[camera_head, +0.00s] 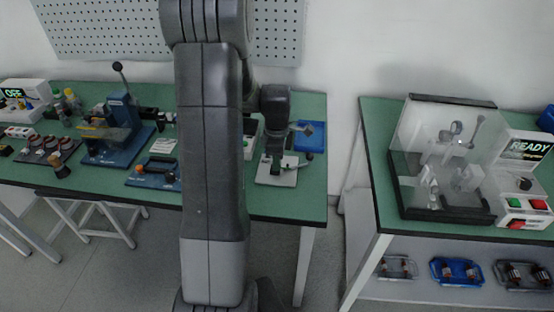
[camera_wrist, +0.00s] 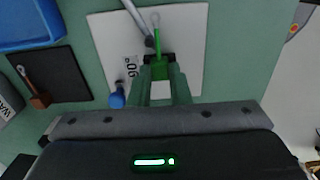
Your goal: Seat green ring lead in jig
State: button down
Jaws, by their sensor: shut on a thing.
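The green ring lead (camera_wrist: 158,42) is in my gripper (camera_wrist: 161,80) in the wrist view. The jaws are shut on its green block, and its pale ring end points to the top of the picture. It lies over a white plate (camera_wrist: 188,30), which seems to be the jig base, with a grey rod (camera_wrist: 135,18) beside the ring end and a blue knob (camera_wrist: 117,99) to the left. Whether the lead touches the jig cannot be told. In the head view my gripper is over the white plate (camera_head: 288,180), and the lead is too small to make out.
A blue tray (camera_wrist: 28,30) and a black pad (camera_wrist: 65,75) with a small brown-handled piece lie left of the plate. In the head view, a blue press (camera_head: 120,112) stands left on the green bench. A clear-covered tester (camera_head: 440,150) reading READY stands on the right bench.

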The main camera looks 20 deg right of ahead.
jog(key=c, duration=1.3)
grip_release()
jog(key=shift+r, duration=0.1)
notch_tip(320, 180, up, 14)
jog(key=shift+f, duration=0.15)
